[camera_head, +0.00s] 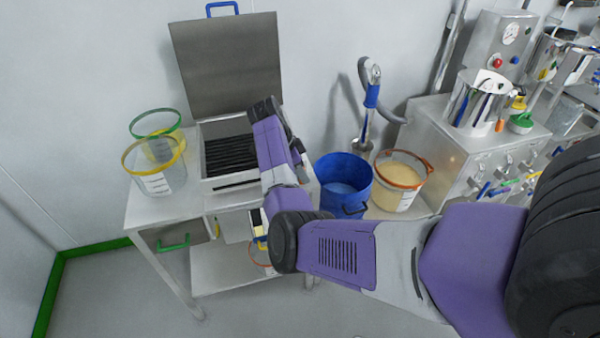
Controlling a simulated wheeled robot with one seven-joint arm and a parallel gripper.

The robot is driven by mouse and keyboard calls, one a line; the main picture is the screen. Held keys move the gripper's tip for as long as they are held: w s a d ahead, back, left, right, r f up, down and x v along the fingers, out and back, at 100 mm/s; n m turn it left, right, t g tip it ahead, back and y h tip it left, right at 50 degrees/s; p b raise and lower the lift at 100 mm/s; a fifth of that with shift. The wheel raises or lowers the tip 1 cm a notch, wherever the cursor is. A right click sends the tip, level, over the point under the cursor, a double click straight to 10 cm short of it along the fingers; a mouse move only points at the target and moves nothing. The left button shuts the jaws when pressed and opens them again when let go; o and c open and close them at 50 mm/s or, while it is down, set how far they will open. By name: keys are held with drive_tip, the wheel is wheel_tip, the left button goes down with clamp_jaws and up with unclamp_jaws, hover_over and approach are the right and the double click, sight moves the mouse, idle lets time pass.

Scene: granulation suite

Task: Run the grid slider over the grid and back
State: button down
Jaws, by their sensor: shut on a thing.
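The dark barred grid (230,155) lies in an open metal housing (222,183) on a steel table, its raised lid (228,65) standing behind. A grey flat strip (225,128) spans the housing behind the visible bars; I cannot tell whether it is part of the slider. My gripper (264,108) is over the right rear of the housing, near the foot of the lid. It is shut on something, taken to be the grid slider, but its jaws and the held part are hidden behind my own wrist. My arm covers the right edge of the grid.
Clear tubs with yellow (153,153) and green (155,122) rims stand left of the housing on the steel table (150,213). A blue bucket (343,183) and an orange-rimmed tub (398,180) are to the right. A steel cabinet (440,150) with equipment stands further right.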

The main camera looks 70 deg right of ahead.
drive_tip(key=c, duration=1.2)
unclamp_jaws()
drive_tip(key=shift+s, duration=0.15)
drive_tip(key=shift+o, duration=0.2)
drive_tip(key=shift+r, duration=0.25)
drive_tip(key=b+v, duration=0.1)
drive_tip(key=v, duration=0.6)
drive_tip(key=shift+r, duration=0.15)
drive_tip(key=shift+a, duration=0.1)
